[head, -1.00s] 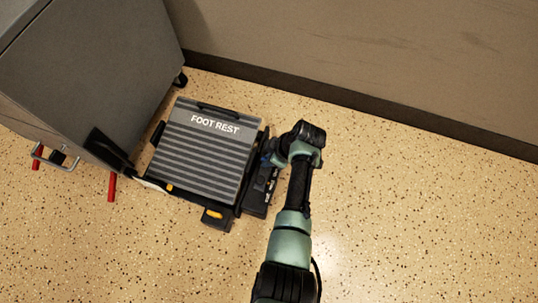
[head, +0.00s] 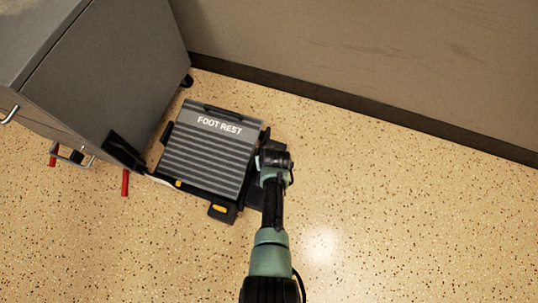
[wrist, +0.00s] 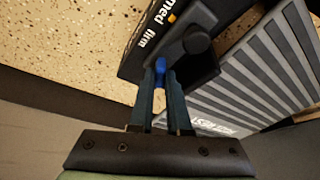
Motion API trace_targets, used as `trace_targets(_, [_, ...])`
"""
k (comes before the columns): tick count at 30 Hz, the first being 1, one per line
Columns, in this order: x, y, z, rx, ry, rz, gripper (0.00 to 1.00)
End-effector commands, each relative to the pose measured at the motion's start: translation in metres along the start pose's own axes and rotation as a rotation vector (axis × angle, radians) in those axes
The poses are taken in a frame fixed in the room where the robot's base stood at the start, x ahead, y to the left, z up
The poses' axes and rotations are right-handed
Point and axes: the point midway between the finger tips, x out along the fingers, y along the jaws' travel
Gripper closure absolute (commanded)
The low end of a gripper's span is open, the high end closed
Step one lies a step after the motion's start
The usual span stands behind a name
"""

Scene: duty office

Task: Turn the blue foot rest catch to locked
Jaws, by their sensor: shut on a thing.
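The grey ribbed foot rest (head: 205,155) stands on the floor with "FOOT REST" lettered across its far end. A black side panel (head: 253,195) runs along its right side, partly covered by my arm. In the wrist view, my gripper (wrist: 159,72) is shut on the blue catch (wrist: 160,66), whose tip shows between the fingertips. The catch sits beside a round black knob (wrist: 196,40). The black panel (wrist: 150,38) there carries the words "med" and "firm" and an orange mark. No "locked" marking is readable. In the head view, my wrist hides the catch and fingertips.
A black pedal with a yellow mark (head: 219,211) juts from the near edge. A wall (head: 390,60) runs behind. The floor to the right is clear.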

Motion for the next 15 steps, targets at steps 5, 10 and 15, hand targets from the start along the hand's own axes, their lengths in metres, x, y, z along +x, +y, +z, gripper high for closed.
trace_targets(5, [-0.0001, -0.0019, 0.0012, 0.145, -0.004, 0.062, 1.00])
trace_targets(10, [0.0009, -0.0025, 0.0010, 0.270, -0.004, 0.114, 1.00])
trace_targets(15, [0.0015, -0.0029, 0.0016, 0.368, -0.006, 0.154, 1.00])
